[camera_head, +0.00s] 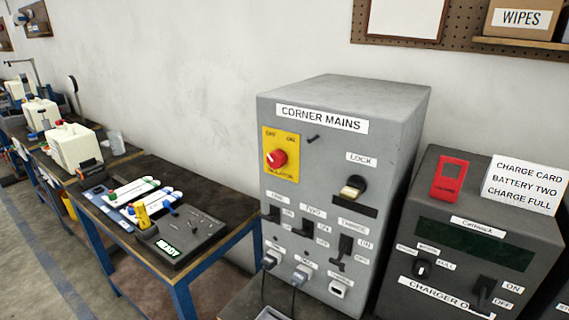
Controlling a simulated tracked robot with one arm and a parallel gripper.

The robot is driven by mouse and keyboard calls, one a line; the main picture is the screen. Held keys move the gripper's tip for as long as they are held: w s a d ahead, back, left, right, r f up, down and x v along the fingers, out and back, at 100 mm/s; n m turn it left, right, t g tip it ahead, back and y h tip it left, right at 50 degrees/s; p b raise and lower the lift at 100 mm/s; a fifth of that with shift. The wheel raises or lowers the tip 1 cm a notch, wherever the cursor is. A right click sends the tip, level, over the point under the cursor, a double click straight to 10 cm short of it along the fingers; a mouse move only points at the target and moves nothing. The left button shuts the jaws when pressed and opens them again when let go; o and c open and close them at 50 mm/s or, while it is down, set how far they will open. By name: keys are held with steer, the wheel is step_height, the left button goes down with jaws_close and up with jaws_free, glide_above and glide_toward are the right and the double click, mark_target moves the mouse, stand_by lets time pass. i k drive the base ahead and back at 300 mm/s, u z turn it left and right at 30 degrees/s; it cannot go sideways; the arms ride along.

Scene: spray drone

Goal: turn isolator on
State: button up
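The isolator (277,158) is a red rotary knob on a yellow plate (283,142) marked OFF at upper left and ON at upper right. It sits at the upper left of the front of a grey cabinet labelled CORNER MAINS (320,118). I cannot tell for sure which way the knob points. A lock (353,188) with a pale yellowish piece in it is to its right. Below are several black switches, among them one (273,214) at the left and one (345,245) at the right. My gripper is not in view.
Plugs with cables (300,275) stick out low on the cabinet front. A dark charger box (470,240) with a white card (522,186) on top stands at the right. A blue-legged bench (205,185) with tools and white containers runs along the left wall. Floor (40,265) is clear at far left.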

mark_target(276, 159)
steer(key=i, duration=0.85)
steer(key=u, duration=0.05)
